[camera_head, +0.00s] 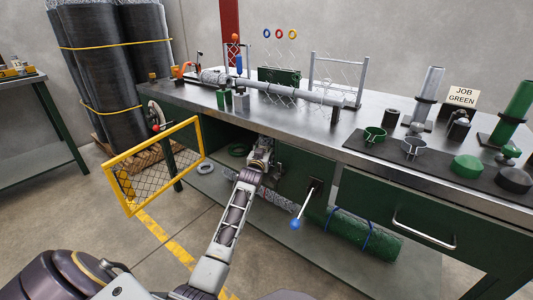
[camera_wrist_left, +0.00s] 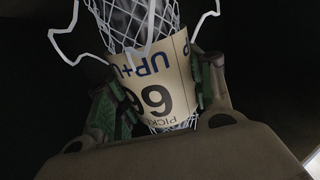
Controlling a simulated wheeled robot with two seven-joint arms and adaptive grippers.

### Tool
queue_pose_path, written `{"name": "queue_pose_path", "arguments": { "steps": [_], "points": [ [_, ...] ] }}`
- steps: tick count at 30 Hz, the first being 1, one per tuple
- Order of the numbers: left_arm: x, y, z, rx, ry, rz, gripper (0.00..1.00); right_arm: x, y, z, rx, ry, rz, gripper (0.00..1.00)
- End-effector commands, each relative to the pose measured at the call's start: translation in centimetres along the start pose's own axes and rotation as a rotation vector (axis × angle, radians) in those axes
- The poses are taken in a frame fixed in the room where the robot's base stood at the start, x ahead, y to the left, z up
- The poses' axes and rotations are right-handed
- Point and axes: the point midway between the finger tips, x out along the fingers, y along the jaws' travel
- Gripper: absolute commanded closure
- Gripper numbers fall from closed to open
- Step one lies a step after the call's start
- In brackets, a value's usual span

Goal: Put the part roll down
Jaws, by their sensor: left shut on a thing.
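The part roll (camera_wrist_left: 140,22), a grey wire-mesh roll with a cream paper band printed "66" and "UP", fills the middle of the left wrist view. My left gripper (camera_wrist_left: 160,88) is shut on it, its green-padded fingers on both sides of the band. In the head view my left arm reaches under the workbench front, and the gripper (camera_head: 261,157) is in the open bay below the top. A grey mesh roll (camera_head: 275,197) shows low behind the arm; I cannot tell whether it is the held one. My right gripper is not in view.
The steel workbench (camera_head: 320,118) overhangs the bay. A lever with a blue knob (camera_head: 295,224) sticks out right of my arm. A green roll (camera_head: 365,236) lies low at right, under a drawer. A yellow-framed mesh gate (camera_head: 152,165) stands open at left.

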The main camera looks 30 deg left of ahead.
Motion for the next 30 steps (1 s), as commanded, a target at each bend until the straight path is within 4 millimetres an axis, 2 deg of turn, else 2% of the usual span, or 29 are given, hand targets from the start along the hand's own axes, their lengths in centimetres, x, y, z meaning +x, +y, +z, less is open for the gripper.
{"name": "queue_pose_path", "arguments": {
  "steps": [1, 6, 23, 24, 28, 30],
  "points": [
    [0.0, 0.0, 0.78, 0.0, 0.0, 0.0, 0.77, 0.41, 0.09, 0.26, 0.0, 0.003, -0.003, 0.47],
    [0.29, 0.13, 1.17, 0.0, 0.002, 0.0, 0.77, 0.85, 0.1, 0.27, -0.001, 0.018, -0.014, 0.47],
    [0.37, 0.17, 1.43, 0.0, 0.001, 0.0, 0.77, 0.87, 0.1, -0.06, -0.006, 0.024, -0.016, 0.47],
    [0.36, 0.16, 1.53, 0.0, 0.0, 0.0, 0.45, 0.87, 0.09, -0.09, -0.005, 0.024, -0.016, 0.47],
    [0.36, 0.17, 1.52, 0.0, 0.0, 0.0, 0.28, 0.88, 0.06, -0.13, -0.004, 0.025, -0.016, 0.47],
    [0.36, 0.17, 1.52, 0.0, 0.0, 0.0, 0.26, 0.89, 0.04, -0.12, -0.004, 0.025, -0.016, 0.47]
  ]
}}
